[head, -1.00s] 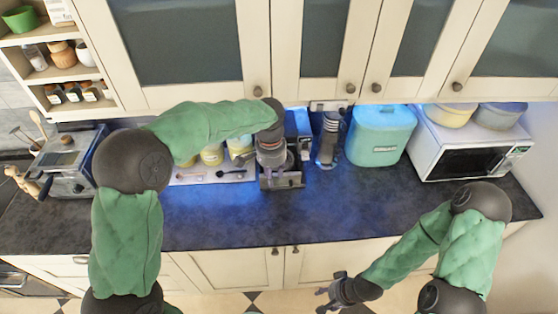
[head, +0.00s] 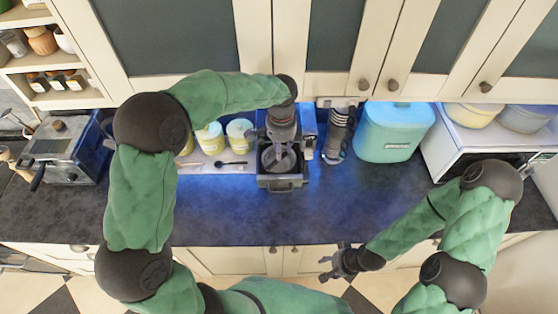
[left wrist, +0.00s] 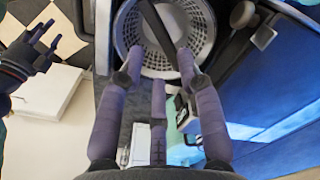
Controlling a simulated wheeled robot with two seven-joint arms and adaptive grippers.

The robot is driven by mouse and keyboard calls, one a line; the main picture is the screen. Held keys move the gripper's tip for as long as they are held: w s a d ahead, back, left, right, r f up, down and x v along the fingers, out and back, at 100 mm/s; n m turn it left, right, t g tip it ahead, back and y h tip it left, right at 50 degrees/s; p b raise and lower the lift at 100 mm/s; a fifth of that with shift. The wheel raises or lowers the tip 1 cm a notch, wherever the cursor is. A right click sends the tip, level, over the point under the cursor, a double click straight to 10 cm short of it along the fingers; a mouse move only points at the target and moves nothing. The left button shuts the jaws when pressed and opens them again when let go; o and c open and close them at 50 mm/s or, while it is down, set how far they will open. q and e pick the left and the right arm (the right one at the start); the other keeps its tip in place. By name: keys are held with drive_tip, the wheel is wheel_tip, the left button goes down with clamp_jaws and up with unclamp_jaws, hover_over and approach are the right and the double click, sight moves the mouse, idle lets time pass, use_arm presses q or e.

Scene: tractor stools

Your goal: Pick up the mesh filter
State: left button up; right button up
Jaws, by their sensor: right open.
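The mesh filter (left wrist: 203,28) is a round, light grey perforated basket with a dark bar across it in the left wrist view. It sits in the open drawer of a dark appliance (head: 283,182) on the counter; in the head view the filter (head: 288,163) is partly hidden by my left gripper (head: 280,146). My left gripper (left wrist: 158,72) is over the filter, its purple fingers spread on both sides of the dark bar. I cannot tell whether they touch it. My right gripper (head: 338,262) is open and empty in front of the counter edge.
A grey cylindrical device (head: 337,132) and a turquoise bin (head: 393,132) stand right of the appliance, then a white microwave (head: 450,155). Yellow-labelled jars (head: 210,137) are on the left, with a toaster (head: 62,150) beyond. The front counter (head: 220,215) is clear.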

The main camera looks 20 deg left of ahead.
use_arm(q)
drive_tip(key=shift+w+f, duration=0.3)
drive_tip(key=shift+f, duration=0.45)
drive_tip(key=f, duration=0.2)
drive_tip(key=f+p, duration=0.1)
drive_tip(key=f, duration=0.1)
drive_tip(key=shift+s+a, duration=0.15)
drive_tip(key=shift+s, duration=0.25)
drive_tip(key=shift+w+f, duration=0.2)
drive_tip(key=shift+f, duration=0.35)
drive_tip(key=shift+s, duration=0.1)
clamp_jaws()
